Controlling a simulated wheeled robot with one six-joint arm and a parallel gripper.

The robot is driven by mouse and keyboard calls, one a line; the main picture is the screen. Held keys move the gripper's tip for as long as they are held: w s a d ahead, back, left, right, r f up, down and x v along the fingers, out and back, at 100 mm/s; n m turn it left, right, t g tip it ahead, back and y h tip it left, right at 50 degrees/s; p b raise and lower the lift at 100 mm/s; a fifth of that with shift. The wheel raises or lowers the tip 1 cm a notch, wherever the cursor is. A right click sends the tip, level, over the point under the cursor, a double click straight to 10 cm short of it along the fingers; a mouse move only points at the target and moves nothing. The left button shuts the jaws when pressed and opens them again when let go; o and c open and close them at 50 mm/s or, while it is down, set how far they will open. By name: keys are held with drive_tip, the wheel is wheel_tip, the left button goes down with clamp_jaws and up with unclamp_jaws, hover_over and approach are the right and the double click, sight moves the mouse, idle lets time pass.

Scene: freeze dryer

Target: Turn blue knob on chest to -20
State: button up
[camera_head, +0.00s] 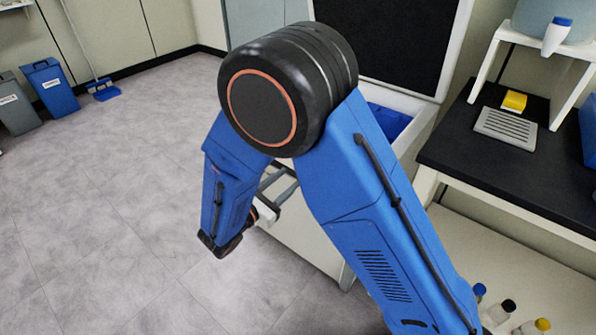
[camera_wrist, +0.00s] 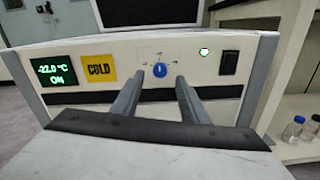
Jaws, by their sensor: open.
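The white chest (camera_head: 310,235) stands behind my arm in the head view, its lid up and something blue inside. In the wrist view its front panel (camera_wrist: 210,45) faces me. The small blue knob (camera_wrist: 160,69) is mid-panel, its pointer seemingly near upright, with tiny scale marks around it that I cannot read. A green display (camera_wrist: 57,72) seems to read -22.0 °C and ON. My gripper (camera_wrist: 160,77) is open and empty, with one finger on each side of the knob in the picture; I see no contact. In the head view my gripper (camera_head: 279,188) is partly hidden by my arm.
The panel also has a yellow COLD label (camera_wrist: 101,68), a small lit indicator (camera_wrist: 204,52) and a black switch (camera_wrist: 229,62). A black-topped bench (camera_head: 480,165) stands close on the right, with bottles (camera_head: 505,308) below.

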drive_tip(key=shift+x, duration=2.9)
clamp_jaws()
